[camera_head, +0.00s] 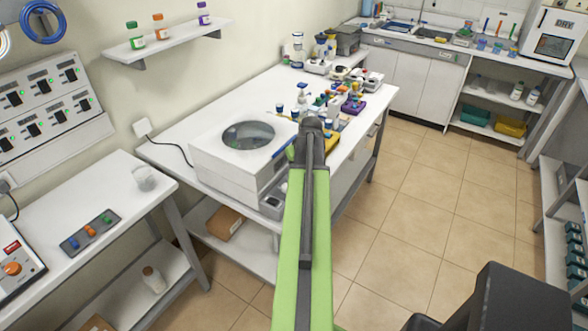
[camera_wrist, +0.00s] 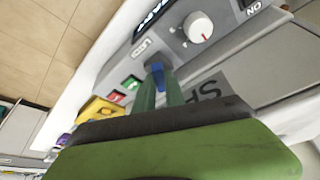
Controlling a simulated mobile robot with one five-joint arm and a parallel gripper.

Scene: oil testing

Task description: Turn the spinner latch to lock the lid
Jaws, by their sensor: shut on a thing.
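The white spinner (camera_head: 230,168) stands on the bench left of my arm in the head view. Its lid, with a round dark window (camera_head: 248,135), looks shut and flat on top. In the wrist view, its grey front panel (camera_wrist: 178,42) shows a dial, a display and buttons. A small blue latch (camera_wrist: 158,77) shows on this panel beside a label. My gripper (camera_wrist: 157,84) is shut on the latch, with one green finger on each side of it. The latch's base and exact angle are mostly hidden by the fingers. In the head view my arm hides the fingertips.
A white dial (camera_wrist: 199,27) sits close to my fingers. Green (camera_wrist: 131,83) and red (camera_wrist: 116,97) buttons lie on the other side. Small bottles and a yellow rack (camera_head: 331,143) stand behind the spinner. The tiled floor (camera_head: 420,200) at right is clear.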

